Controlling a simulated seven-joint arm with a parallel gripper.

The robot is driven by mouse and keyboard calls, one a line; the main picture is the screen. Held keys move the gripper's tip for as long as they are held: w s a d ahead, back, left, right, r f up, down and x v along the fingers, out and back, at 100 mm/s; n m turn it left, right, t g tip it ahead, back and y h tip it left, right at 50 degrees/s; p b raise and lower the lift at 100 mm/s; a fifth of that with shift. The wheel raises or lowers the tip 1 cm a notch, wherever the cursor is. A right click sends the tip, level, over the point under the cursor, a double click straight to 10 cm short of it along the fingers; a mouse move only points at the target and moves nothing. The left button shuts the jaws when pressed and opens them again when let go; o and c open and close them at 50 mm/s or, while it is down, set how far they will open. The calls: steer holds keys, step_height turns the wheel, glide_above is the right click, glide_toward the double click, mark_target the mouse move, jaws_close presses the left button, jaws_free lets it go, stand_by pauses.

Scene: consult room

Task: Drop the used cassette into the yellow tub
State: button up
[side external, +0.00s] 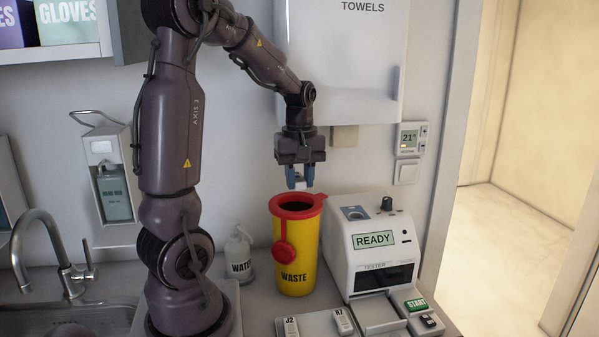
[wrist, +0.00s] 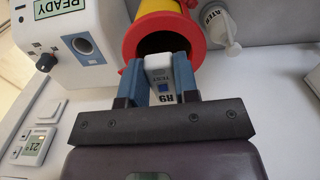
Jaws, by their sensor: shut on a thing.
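My gripper (side external: 300,183) is shut on a small white cassette (wrist: 160,76), marked H9 and TEST with a blue square, in the wrist view. The cassette's lower part shows between the blue fingers in the side view (side external: 300,184). The yellow tub (side external: 295,255), labelled WASTE, stands on the counter with a red rim and an open top. My gripper is above the tub's opening, and the cassette is just over the rim. The tub's dark mouth (wrist: 165,42) shows behind the cassette in the wrist view. The inside of the tub is hidden.
A white tester (side external: 375,245) reading READY stands close to the right of the tub. A WATER bottle (side external: 239,258) stands at its left. Two cassettes, J2 (side external: 291,328) and K7 (side external: 343,321), lie in front. A towel dispenser (side external: 345,60) hangs on the wall behind.

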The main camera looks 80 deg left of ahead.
mark_target(299, 180)
steer(key=o, duration=1)
steer(key=shift+r, duration=0.1)
step_height(299, 180, up, 13)
steer(key=shift+f, duration=0.1)
